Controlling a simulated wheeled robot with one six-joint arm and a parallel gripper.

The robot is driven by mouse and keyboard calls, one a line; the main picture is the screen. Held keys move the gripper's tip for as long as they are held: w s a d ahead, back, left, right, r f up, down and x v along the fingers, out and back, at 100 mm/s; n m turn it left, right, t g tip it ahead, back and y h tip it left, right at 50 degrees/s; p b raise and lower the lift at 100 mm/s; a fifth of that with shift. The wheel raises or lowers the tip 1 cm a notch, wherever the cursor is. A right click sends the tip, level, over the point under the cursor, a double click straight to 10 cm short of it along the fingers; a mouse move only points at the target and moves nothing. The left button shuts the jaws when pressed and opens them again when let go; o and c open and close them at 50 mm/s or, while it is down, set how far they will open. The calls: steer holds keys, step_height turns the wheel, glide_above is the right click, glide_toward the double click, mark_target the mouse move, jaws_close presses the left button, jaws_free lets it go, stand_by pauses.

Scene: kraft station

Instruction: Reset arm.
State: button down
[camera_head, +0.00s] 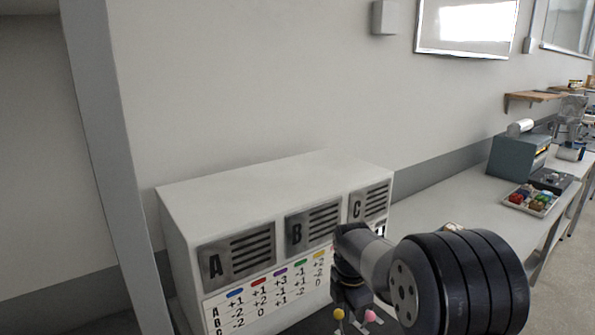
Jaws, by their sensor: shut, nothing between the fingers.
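My gripper (353,298) is at the bottom middle, hanging from my dark arm in front of the right part of a white cabinet (270,185). It is shut and holds nothing. A yellow round knob (338,314) and a pink round knob (370,316) show at its lower end. I cannot tell whether they touch it. My arm hides the cabinet's lower right front.
The cabinet has grey vent panels A (237,256), B (313,226) and C (370,203) above a number chart (270,290). On the right, a long bench (440,205) bears a teal machine (515,157) and a tray (531,200) of coloured items. A wall stands behind.

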steer(key=s+d+f+t+b, duration=0.1)
steer(key=b, duration=0.2)
steer(key=f+t+y+b, duration=0.1)
steer(key=b, duration=0.2)
steer(key=shift+s+d+f+b, duration=0.2)
steer(key=shift+s+d+b, duration=0.2)
steer(key=shift+r, duration=0.2)
